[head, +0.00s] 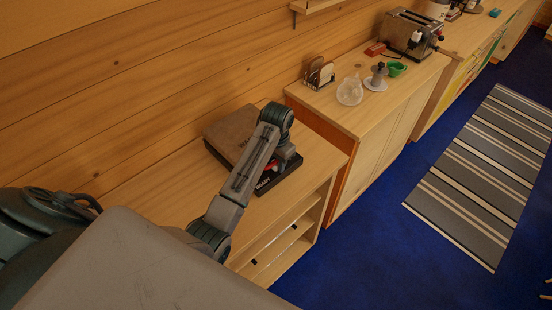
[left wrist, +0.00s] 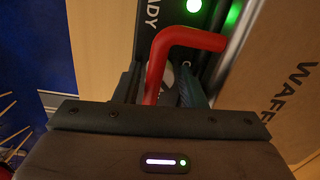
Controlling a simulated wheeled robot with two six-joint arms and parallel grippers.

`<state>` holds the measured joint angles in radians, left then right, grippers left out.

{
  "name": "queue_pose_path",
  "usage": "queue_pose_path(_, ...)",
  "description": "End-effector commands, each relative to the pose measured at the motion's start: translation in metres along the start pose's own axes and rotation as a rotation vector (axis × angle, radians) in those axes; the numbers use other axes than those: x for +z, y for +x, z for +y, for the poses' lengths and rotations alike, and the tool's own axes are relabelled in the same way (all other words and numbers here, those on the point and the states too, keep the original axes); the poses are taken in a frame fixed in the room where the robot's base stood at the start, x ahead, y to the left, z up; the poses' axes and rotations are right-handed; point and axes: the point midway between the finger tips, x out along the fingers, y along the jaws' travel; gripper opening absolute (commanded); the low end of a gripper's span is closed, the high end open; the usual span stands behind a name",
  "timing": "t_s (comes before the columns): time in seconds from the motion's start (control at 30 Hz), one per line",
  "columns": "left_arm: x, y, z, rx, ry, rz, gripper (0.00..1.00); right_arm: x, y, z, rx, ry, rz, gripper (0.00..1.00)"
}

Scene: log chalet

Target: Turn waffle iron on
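The waffle iron (head: 229,132) is a box with a brown lid and a dark front panel, sitting on the wooden counter by the log wall. My left gripper (head: 284,164) is at its front panel. The fingers look apart, with a gap beside the lever. Their tips are partly hidden. My right gripper is not in view.
A second counter to the right holds a toast rack (head: 319,74), a glass jug (head: 350,91), a green cup (head: 397,68) and a toaster (head: 408,34). Open shelves (head: 281,236) are below the waffle iron. A striped rug (head: 488,170) lies on the blue floor.

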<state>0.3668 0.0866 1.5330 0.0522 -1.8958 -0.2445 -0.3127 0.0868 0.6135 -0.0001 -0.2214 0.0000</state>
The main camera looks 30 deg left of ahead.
Motion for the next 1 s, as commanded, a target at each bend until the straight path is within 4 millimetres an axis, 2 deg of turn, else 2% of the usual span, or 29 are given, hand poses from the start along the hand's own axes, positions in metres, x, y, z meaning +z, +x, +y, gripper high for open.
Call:
queue_pose_path(0.07, 0.000, -0.001, 0.000, -0.001, 0.000, 0.001, 0.37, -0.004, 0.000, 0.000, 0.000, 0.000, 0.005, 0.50)
queue_pose_path(0.23, -0.001, -0.002, -0.001, -0.001, 0.000, 0.002, 0.06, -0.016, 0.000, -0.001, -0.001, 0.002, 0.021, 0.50)
queue_pose_path(0.4, -0.001, -0.003, -0.001, -0.002, 0.010, 0.005, 0.05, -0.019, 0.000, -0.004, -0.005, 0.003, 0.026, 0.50)
queue_pose_path(0.63, -0.002, -0.004, -0.001, -0.003, 0.124, 0.011, 0.05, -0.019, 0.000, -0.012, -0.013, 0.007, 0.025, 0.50)
queue_pose_path(0.9, -0.003, -0.004, -0.002, -0.005, 0.133, 0.014, 0.05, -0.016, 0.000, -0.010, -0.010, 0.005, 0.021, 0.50)
queue_pose_path(0.93, -0.003, -0.005, -0.002, -0.005, 0.133, 0.014, 0.30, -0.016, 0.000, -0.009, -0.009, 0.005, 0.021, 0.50)
queue_pose_path(0.97, -0.003, -0.005, -0.002, -0.005, 0.133, 0.014, 0.36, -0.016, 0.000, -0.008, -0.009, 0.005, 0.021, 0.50)
queue_pose_path(1.0, -0.003, -0.004, -0.002, -0.004, 0.133, 0.013, 0.37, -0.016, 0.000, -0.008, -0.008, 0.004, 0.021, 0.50)
